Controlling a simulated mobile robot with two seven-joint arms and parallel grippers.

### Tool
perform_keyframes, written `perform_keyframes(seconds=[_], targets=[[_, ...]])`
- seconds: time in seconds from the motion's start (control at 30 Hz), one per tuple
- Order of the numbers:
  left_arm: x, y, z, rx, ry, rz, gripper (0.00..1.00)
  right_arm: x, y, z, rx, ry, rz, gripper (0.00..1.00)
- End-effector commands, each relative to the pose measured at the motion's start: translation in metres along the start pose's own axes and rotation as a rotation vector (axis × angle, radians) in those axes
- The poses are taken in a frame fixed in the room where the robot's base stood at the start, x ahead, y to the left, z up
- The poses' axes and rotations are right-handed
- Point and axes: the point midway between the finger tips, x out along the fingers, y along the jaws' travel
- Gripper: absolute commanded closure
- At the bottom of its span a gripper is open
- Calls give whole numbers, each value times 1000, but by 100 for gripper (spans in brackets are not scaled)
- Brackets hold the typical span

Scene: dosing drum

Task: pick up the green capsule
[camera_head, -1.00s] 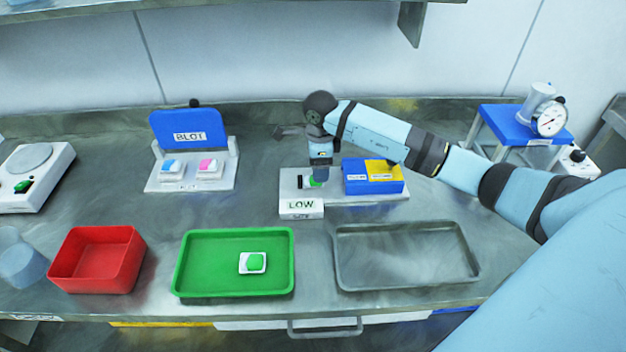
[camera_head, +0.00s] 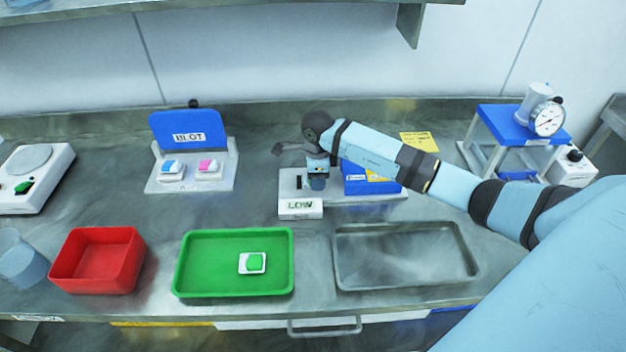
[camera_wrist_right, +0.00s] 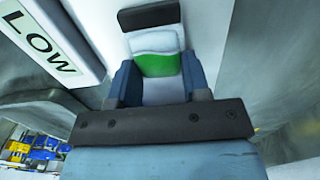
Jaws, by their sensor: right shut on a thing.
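A white-and-green capsule (camera_wrist_right: 158,64) sits between the fingers of my right gripper (camera_wrist_right: 160,76) in the wrist view. In the head view my right gripper (camera_head: 317,184) points down at the grey stand marked LOW (camera_head: 301,207), and its fingers hide the capsule there. The gripper is shut on this capsule, low over the stand; I cannot tell whether the capsule still touches it. Another white capsule with a green top (camera_head: 253,263) lies in the green tray (camera_head: 205,262). My left gripper is not in view.
The BLOT rack (camera_head: 188,128) holds a blue and a pink capsule at left. A red bin (camera_head: 97,262) and an empty grey tray (camera_head: 405,258) stand in front.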

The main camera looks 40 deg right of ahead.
Motion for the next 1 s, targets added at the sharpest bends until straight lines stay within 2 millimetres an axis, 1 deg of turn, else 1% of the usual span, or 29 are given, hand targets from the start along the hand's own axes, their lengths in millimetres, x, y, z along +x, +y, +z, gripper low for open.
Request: perform_keyframes(seconds=[0.17,0.27,0.37,0.47,0.57,0.7,0.8,0.9,1.0], targets=[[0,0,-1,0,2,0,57,-3,0,0,0,0,-1,82],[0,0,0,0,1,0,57,-9,-1,0,0,0,-2,82],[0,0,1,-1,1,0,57,-22,-1,0,0,-1,-4,82],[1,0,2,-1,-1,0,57,-41,-2,0,-1,-1,-6,82],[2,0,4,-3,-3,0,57,-67,-2,0,-1,-2,-7,82],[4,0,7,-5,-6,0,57,-109,-2,0,-1,-1,-7,82],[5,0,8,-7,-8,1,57,-137,-1,0,-1,-2,-6,82],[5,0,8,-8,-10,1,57,-161,-1,0,0,-2,-5,82],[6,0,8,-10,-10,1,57,-179,-1,0,-1,-2,-4,82]])
